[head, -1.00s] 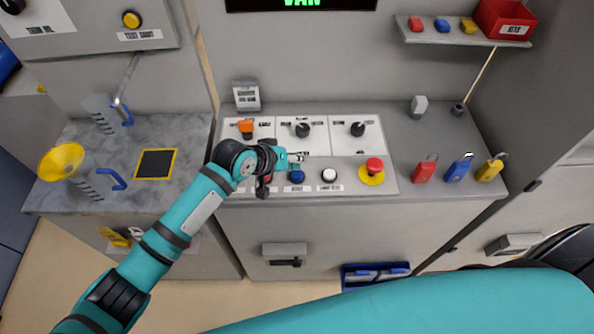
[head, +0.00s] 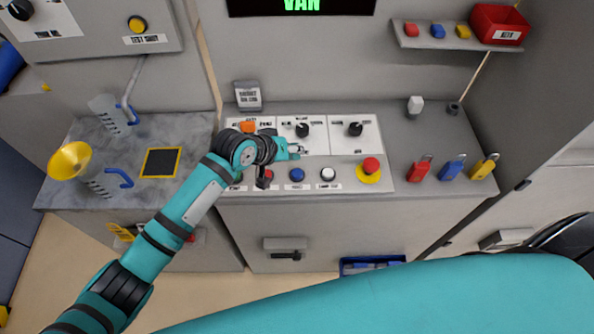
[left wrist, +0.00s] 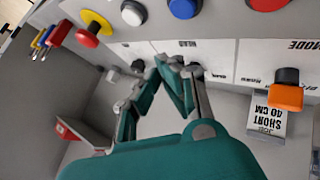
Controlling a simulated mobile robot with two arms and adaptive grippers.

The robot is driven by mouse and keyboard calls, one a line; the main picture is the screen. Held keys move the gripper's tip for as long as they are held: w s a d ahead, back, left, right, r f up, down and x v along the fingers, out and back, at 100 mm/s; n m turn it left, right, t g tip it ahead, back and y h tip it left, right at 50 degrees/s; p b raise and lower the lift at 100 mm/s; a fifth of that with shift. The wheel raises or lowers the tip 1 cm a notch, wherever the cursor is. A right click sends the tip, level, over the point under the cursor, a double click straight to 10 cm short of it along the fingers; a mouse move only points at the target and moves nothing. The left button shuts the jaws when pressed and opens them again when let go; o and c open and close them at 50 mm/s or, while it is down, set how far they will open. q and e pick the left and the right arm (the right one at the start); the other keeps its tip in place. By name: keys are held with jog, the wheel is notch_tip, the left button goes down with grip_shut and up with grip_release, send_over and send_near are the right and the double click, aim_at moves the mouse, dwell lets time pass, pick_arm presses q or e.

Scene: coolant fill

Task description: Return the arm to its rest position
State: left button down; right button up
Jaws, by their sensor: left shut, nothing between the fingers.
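My left gripper (head: 297,150) is shut and empty. In the head view it hovers over the control panel (head: 377,184), near the lower edge of the left and middle white plates, above the blue button (head: 297,174). In the left wrist view the gripper (left wrist: 170,68) shows its fingers together, with the panel behind. The left arm (head: 190,210) reaches in from the lower left and hides part of the panel's left side. A large teal part of mine crosses the bottom of the head view. My right gripper is not seen.
The panel carries an orange switch (head: 248,127), black knobs (head: 303,130), a white button (head: 328,174) and a red emergency button (head: 371,165). Padlocks (head: 418,170) stand at right. A yellow funnel (head: 70,161) and jugs (head: 108,112) stand on the left counter.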

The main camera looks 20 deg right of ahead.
pick_arm(q)
jog(key=s+a+f+n+y, duration=0.1)
jog(key=s+a+y, duration=0.2)
jog(key=s+a, duration=0.75)
jog(key=s+a+y, duration=0.2)
jog(key=s+a, duration=0.5)
jog(key=a, duration=0.6)
jog(key=s+a+f+n+y, duration=0.1)
jog(key=s+a+y, duration=0.2)
jog(key=s+a, duration=0.75)
notch_tip(320, 180, down, 30)
jog(key=w+a+r+g+b, duration=0.1)
jog(key=w+g+b, duration=0.1)
jog(key=b, duration=0.4)
jog(key=s+a+f+b, duration=0.1)
jog(key=s+f+b, duration=0.1)
jog(key=s+f, duration=0.7)
jog(key=s+a+f+g+b, duration=0.1)
jog(key=s+a+f+b, duration=0.1)
jog(key=s+f, duration=0.7)
notch_tip(320, 180, down, 6)
jog(key=shift+f+m+b, duration=0.1)
jog(key=shift+m+b, duration=0.2)
jog(key=shift+b, duration=0.05)
